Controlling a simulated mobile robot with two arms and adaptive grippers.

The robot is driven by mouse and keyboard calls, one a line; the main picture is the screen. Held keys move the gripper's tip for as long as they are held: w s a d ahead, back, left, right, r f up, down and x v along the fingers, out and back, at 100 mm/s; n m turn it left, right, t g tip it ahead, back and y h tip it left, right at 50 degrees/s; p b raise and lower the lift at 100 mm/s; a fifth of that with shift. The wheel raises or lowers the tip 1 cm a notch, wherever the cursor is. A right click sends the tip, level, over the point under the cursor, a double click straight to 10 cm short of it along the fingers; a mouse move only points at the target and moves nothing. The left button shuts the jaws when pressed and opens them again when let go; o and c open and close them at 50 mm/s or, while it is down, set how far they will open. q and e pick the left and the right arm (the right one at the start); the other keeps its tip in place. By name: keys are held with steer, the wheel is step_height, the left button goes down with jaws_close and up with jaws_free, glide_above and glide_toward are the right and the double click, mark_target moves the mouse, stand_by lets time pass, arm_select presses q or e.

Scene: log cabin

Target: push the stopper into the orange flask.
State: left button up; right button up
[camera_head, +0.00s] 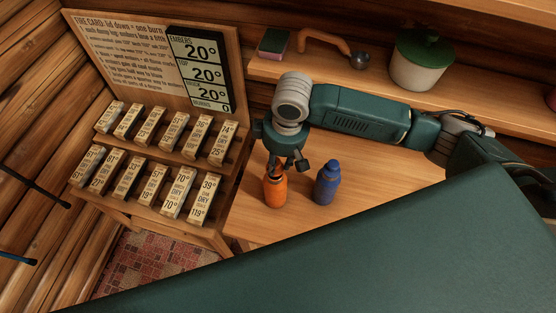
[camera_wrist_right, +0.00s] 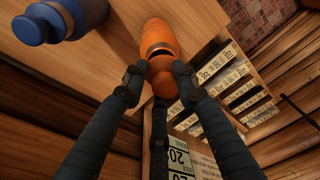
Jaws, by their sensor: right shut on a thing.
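The orange flask (camera_head: 276,190) stands upright on the wooden table, directly below my right gripper (camera_head: 287,162). In the wrist view, the flask (camera_wrist_right: 157,36) lies just beyond the fingertips. My right gripper is shut on an orange, round-ended stopper (camera_wrist_right: 165,84), with its fingers around the sides. The stopper is at the flask's mouth, and a dark patch shows between the two. I cannot tell how far in it sits. My left gripper is not in view.
A blue flask (camera_head: 327,184) stands close to the right of the orange one. A rack of labelled blocks (camera_head: 150,165) and a display board (camera_head: 201,66) are at the left. A lidded pot (camera_head: 420,62) sits on the back shelf. The table's front edge is near.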

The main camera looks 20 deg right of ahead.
mark_target(283, 170)
steer(key=shift+f, duration=1.45)
steer(key=o, duration=1)
steer(key=shift+r, duration=0.25)
step_height(283, 170, up, 11)
steer(key=s+d, duration=0.1)
steer(key=shift+r, duration=0.2)
steer(key=shift+s, duration=0.1)
